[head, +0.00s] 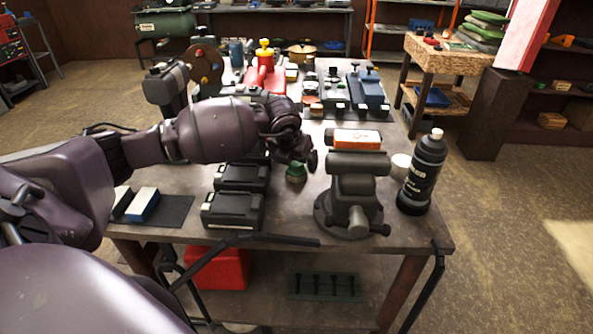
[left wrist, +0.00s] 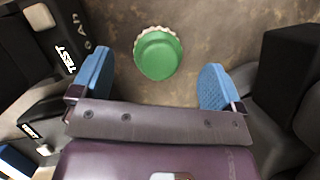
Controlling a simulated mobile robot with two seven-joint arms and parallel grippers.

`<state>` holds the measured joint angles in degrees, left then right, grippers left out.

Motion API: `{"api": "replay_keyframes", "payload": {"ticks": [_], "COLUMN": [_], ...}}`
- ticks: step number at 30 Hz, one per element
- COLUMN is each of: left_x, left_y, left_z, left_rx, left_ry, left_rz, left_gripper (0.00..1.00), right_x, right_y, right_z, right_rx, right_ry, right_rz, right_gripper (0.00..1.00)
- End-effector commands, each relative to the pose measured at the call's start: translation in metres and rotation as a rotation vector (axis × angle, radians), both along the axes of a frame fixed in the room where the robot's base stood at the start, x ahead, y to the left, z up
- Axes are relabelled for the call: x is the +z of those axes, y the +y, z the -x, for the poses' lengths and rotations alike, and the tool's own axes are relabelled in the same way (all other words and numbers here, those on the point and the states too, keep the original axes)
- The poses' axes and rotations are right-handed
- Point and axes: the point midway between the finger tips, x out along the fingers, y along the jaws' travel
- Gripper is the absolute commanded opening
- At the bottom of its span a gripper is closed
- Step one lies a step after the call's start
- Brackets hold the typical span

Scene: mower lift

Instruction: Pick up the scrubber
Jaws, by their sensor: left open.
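The scrubber (head: 296,173) is a small round green thing with a pale bristly rim. It stands on the workbench (head: 285,215) between the dark cases and the vise. In the left wrist view the scrubber (left wrist: 158,54) lies ahead of the blue finger pads, near the midline, with a gap to both. My left gripper (head: 309,160) is above and close beside it in the head view. Its fingers are open, with nothing between them in the left wrist view (left wrist: 157,80). My right gripper is not in view.
A grey vise (head: 352,190) stands right of the scrubber, with a black bottle (head: 424,172) and a pale cup (head: 401,165) beyond. Two dark cases (head: 232,209) (head: 241,176) are to its left. An orange-and-white block (head: 357,139) is behind the vise.

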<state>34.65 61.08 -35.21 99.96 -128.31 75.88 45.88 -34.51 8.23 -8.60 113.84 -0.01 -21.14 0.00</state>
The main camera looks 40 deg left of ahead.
Motion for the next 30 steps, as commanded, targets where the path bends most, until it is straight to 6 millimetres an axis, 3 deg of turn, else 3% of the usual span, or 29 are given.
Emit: {"api": "replay_keyframes", "payload": {"ticks": [7,17,27,30], "left_x": [-0.03,-0.034,-0.034,-0.034], "left_y": [0.002,0.003,0.003,0.003], "left_z": [-0.013,-0.015,-0.015,-0.015], "left_rx": [0.001,0.0,0.0,0.0], "left_ry": [0.002,0.0,0.0,0.0], "left_rz": [0.002,0.0,0.0,0.001], "left_gripper": [0.93,0.93,0.41,0.38], "right_x": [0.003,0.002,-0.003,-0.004], "right_y": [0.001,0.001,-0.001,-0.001], "right_z": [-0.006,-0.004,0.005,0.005], "right_rx": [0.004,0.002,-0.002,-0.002], "right_ry": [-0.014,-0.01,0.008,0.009], "right_rz": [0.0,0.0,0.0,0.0], "right_gripper": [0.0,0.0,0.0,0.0]}}
